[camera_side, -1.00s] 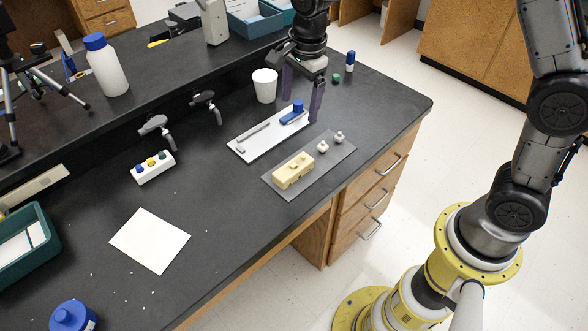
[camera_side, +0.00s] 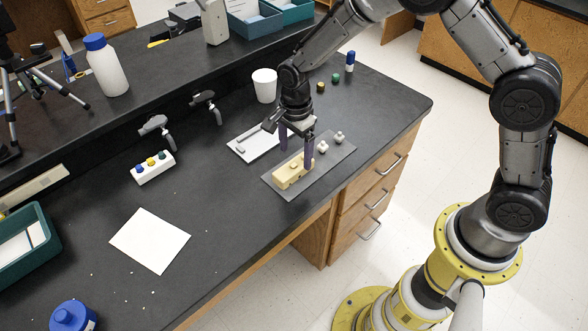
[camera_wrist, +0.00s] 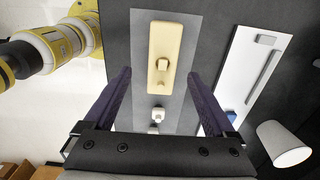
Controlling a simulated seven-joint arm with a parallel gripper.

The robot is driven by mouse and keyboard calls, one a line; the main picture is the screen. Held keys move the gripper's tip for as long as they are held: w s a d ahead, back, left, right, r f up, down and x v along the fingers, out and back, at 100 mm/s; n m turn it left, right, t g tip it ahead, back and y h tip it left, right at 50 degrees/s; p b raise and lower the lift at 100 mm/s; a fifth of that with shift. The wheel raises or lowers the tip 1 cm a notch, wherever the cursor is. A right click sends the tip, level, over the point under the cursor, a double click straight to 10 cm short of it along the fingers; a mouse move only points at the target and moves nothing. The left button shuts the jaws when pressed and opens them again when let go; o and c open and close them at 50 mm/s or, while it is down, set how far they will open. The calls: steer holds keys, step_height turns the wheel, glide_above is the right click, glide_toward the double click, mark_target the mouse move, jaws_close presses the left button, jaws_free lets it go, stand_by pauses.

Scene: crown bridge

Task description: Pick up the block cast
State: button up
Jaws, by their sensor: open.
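The block cast (camera_side: 288,174) is a pale yellow oblong block with a small raised piece on top. It lies on a grey mat (camera_side: 284,190) near the bench's front edge. My gripper (camera_side: 297,143) is open, with its two purple fingers just above the far end of the cast. In the wrist view the cast (camera_wrist: 163,62) lies ahead of and between the open fingers of my gripper (camera_wrist: 160,80), with nothing held. Two small whitish crown pieces (camera_side: 322,147) sit on the mat beyond the cast.
A white tray (camera_side: 243,152) with a grey bar lies behind the mat, partly hidden by my gripper. A white cup (camera_side: 264,85) stands farther back. Small jars (camera_side: 335,78) and a blue-capped vial (camera_side: 350,62) are at the far right. The bench to the left has a white sheet (camera_side: 150,240).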

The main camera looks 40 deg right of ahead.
mark_target(294, 165)
steer(key=f, duration=0.4)
steer(key=shift+w+f, duration=0.2)
jaws_close()
